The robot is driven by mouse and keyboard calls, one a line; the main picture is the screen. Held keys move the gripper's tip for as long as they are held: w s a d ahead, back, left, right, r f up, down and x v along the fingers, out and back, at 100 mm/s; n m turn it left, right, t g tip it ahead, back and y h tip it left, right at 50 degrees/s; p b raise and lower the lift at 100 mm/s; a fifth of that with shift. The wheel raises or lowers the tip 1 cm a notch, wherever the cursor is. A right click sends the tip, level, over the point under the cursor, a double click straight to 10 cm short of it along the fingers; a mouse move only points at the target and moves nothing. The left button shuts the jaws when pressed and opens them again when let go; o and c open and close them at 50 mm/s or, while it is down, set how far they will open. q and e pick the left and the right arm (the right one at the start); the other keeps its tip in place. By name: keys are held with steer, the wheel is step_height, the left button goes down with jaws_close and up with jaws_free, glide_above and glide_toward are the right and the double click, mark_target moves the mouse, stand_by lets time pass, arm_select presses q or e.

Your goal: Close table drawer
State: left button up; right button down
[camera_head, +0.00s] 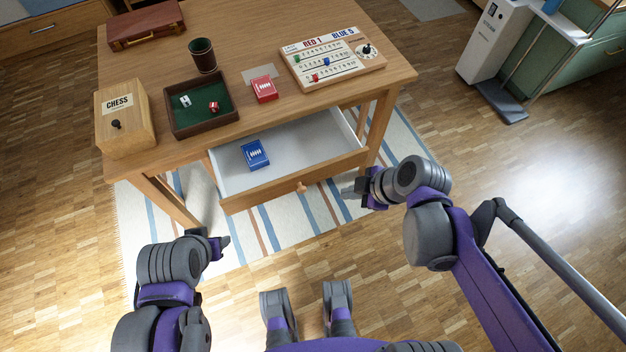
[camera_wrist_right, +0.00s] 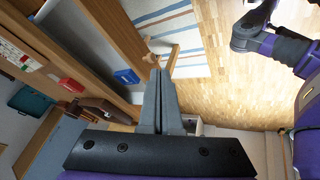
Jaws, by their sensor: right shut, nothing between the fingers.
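The table drawer (camera_head: 235,204) is pulled open under the wooden table (camera_head: 400,79), with a round wooden knob (camera_head: 301,187) on its front. A blue card box (camera_head: 255,155) lies inside it. My right gripper (camera_head: 347,192) is shut and empty, to the right of the knob and close to the drawer's front right corner. In the right wrist view the shut fingers (camera_wrist_right: 160,75) point toward the knob (camera_wrist_right: 152,58); I cannot tell whether they touch anything. My left gripper (camera_head: 224,241) is low, in front of the drawer's left end; its finger gap is too small to judge.
On the tabletop are a chess box (camera_head: 126,130), a green-lined dice tray (camera_head: 178,129), a dark cup (camera_head: 203,56), a red card box (camera_head: 264,89), a scoreboard (camera_head: 310,76) and a brown case (camera_head: 140,27). A striped rug (camera_head: 275,231) lies below.

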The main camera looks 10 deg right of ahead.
mark_target(306, 176)
steer(key=shift+w+a+f+n+y+b, duration=0.25)
steer(key=shift+w+a+f+n+b, duration=0.7)
steer(key=shift+w+f, duration=0.65)
steer(key=shift+w+a+f+n+y+b, duration=0.2)
steer(key=shift+w+a+f+n+b, duration=0.45)
steer(key=shift+w+a+f, duration=0.8)
steer(key=shift+w+a+f+n+y+b, duration=0.25)
steer(key=shift+w+a+f+n+b, duration=0.6)
steer(key=shift+w+f, duration=0.9)
steer(key=shift+w+a+r, duration=0.1)
steer(key=shift+w, duration=0.05)
steer(key=shift+w+a, duration=0.1)
steer(key=shift+w, duration=0.4)
steer(key=w+a, duration=0.1)
steer(key=w, duration=0.4)
steer(key=w+a, duration=0.2)
steer(key=w, duration=0.4)
steer(key=w+a, duration=0.1)
steer(key=w, duration=0.4)
steer(key=shift+w+a, duration=0.25)
steer(key=shift+w, duration=0.05)
steer(key=shift+s, duration=0.1)
